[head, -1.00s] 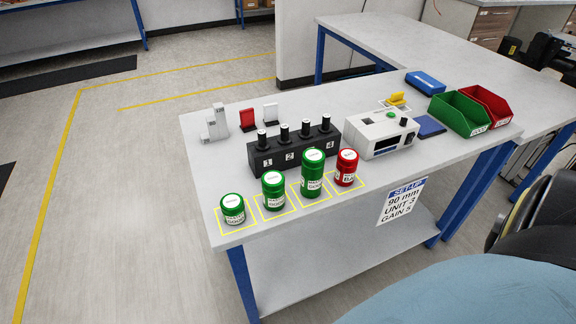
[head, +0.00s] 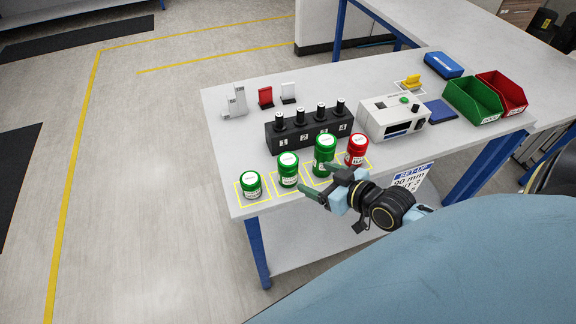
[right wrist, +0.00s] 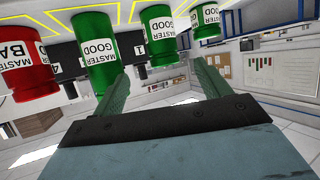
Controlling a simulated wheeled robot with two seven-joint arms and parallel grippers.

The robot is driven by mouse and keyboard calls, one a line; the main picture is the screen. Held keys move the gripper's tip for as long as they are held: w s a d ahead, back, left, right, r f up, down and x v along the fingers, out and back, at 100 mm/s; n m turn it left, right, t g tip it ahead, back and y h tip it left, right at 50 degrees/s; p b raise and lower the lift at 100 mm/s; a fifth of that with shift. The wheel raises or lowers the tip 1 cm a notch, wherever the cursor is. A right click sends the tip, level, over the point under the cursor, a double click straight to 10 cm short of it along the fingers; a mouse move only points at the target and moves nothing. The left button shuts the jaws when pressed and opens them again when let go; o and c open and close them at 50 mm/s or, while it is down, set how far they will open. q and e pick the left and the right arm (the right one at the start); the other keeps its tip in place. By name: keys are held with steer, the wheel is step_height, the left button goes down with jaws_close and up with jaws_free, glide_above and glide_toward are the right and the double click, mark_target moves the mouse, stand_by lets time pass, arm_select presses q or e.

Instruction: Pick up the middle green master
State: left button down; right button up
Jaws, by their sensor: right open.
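Three green masters stand in a row along the table's front edge. The middle green master (head: 288,170) is of medium height, between the short green master (head: 251,185) and the tall green master (head: 324,155). In the right wrist view, which is upside down, the middle green master (right wrist: 160,36) hangs beyond the fingers. My right gripper (head: 322,186) is open and empty in front of the tall green master, to the right of the middle one. In the wrist view the open fingers (right wrist: 161,72) are apart from the middle green master. My left gripper is out of view.
A red master (head: 357,150) stands right of the tall green one. A black numbered block (head: 290,138) is behind the row, with a white instrument (head: 393,118) beside it. Green (head: 473,100) and red (head: 502,92) bins stand further right.

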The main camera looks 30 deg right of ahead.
mark_target(284, 163)
steer(key=x, duration=1.3)
steer(key=shift+w+a+r, duration=0.15)
steer(key=shift+a+r, duration=0.05)
steer(key=shift+a, duration=0.05)
steer(key=shift+r, duration=0.1)
steer(key=c, duration=1.3)
